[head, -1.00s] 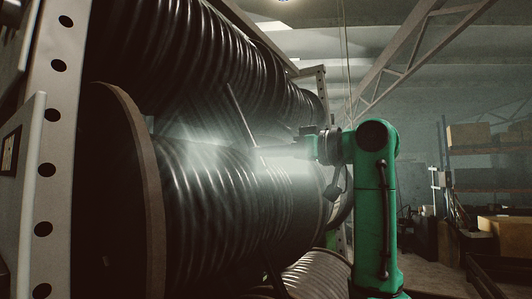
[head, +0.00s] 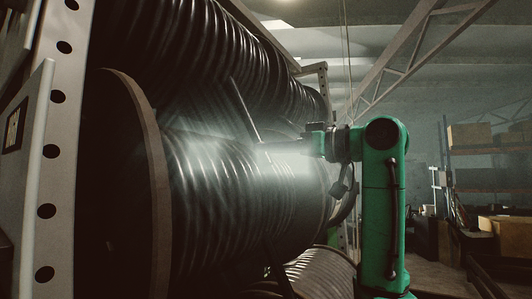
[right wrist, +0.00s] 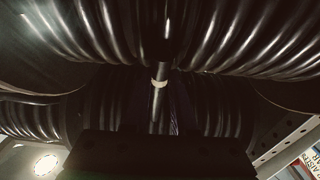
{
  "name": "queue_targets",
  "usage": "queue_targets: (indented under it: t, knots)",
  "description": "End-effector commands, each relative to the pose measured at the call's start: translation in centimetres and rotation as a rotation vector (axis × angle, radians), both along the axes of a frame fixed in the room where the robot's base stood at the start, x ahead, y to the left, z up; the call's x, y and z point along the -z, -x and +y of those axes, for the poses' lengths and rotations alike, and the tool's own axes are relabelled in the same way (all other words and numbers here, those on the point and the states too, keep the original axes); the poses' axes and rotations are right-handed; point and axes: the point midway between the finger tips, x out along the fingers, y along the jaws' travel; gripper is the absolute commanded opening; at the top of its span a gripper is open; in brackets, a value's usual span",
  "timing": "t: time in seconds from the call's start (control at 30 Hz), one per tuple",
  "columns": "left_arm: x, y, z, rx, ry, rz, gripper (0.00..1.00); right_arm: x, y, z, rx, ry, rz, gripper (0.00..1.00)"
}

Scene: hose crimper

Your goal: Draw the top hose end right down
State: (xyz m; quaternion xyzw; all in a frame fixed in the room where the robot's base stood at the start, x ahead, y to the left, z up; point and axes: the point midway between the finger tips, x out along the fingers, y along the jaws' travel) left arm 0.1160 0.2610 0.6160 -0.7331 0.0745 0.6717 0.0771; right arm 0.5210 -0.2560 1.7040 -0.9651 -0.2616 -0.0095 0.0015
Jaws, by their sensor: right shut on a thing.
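The top hose end (head: 245,108) is a dark, straight length of hose. It slants down and to the right from the top reel (head: 190,50) in the head view. My right gripper (head: 264,147) reaches in from the right at its lower part, in a bright glare that blurs the fingers. It is shut on the hose end. In the right wrist view the hose end (right wrist: 158,105) runs down the middle, with a pale band on it, and its lower part passes behind the dark gripper body. My left gripper is not in view.
A large reel of black hose (head: 225,190) with a brown flange (head: 155,170) sits close below the gripper. Another reel (head: 320,270) shows lower down. A pale rack post (head: 60,150) with holes stands at left. Shelves with boxes (head: 470,135) stand far right.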

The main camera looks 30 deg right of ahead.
Motion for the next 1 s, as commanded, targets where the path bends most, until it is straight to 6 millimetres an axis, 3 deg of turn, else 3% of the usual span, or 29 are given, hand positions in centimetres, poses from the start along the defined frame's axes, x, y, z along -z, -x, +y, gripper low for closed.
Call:
queue_targets:
  t: [0.03,0.1,0.37,0.4,0.47,0.83,1.0]
  knots:
    - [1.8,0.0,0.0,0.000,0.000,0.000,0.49,2.4,0.1,-0.1,-0.001,0.011,0.020,0.00]
    - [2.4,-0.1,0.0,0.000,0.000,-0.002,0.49,3.1,0.3,-0.3,-0.001,0.012,0.025,0.00]
    - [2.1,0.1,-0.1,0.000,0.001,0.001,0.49,2.9,0.3,-0.3,-0.003,0.015,0.031,0.00]
    - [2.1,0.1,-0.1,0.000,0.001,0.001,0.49,2.9,0.3,-0.3,-0.003,0.014,0.031,0.33]
    - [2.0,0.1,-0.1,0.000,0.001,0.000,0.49,2.9,0.3,-0.3,-0.003,0.013,0.030,0.56]
    - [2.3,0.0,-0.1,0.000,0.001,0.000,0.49,2.7,0.8,-0.5,-0.002,0.011,0.023,0.56]
    - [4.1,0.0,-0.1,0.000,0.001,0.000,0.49,3.0,3.7,-2.3,0.000,0.009,0.019,0.56]
